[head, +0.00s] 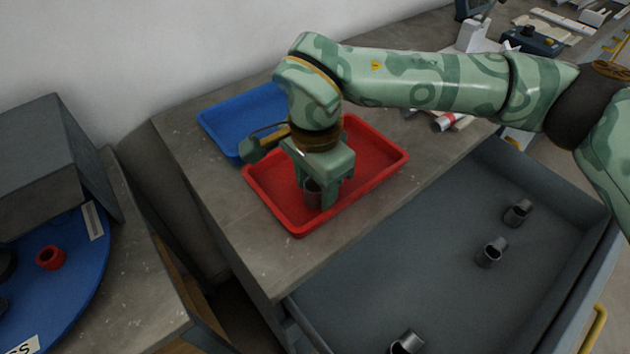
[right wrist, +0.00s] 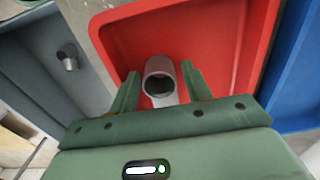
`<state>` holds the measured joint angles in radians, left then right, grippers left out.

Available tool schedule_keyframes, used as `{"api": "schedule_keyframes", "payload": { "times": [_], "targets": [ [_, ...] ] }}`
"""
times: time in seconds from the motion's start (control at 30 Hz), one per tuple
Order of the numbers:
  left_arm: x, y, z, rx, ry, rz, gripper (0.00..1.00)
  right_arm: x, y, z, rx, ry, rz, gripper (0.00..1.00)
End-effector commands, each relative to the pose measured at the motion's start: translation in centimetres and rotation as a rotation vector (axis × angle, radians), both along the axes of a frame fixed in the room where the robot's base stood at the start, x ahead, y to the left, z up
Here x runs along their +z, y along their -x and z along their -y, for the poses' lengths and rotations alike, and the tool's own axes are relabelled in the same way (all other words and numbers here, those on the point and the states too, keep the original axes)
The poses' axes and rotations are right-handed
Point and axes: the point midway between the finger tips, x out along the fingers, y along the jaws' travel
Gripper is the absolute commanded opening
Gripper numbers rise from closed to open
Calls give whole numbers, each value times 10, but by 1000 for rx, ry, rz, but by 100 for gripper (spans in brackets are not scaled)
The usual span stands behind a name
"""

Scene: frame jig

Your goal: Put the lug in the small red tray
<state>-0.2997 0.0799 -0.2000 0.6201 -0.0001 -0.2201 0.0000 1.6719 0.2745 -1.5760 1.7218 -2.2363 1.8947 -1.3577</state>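A grey metal lug (head: 313,194), a short hollow tube, is inside the small red tray (head: 262,202), near its front. It also shows in the right wrist view (right wrist: 160,71), against the red tray floor (right wrist: 205,40). My right gripper (head: 318,200) points down over the tray, with the lug between its fingers. In the right wrist view a small gap shows on each side of the lug, so the gripper (right wrist: 160,75) looks open around it. The fingers partly hide the lug in the head view. My left gripper is not in view.
A blue tray (head: 222,118) stands behind the red one. Several similar lugs lie in the grey bin (head: 440,270) at right, one at its front edge (head: 407,342). A blue round plate (head: 75,270) with a red ring (head: 50,257) is at left.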

Motion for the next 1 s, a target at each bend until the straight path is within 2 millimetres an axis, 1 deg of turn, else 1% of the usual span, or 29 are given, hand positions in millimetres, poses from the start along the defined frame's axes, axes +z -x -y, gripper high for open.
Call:
{"api": "schedule_keyframes", "payload": {
  "times": [0.27,0.37,0.47,0.7,0.8,0.9,1.0],
  "targets": [
    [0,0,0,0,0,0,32,1,0,0,0,0,0,54],
    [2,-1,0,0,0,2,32,7,0,0,0,-1,1,54],
    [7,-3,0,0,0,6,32,23,0,0,0,-1,4,54],
    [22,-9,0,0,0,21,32,82,0,0,0,0,7,54],
    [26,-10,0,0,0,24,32,101,0,0,-1,1,4,54],
    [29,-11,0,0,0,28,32,115,0,0,-1,1,2,54],
    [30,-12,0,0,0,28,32,122,0,0,0,0,1,54]
  ]
}}
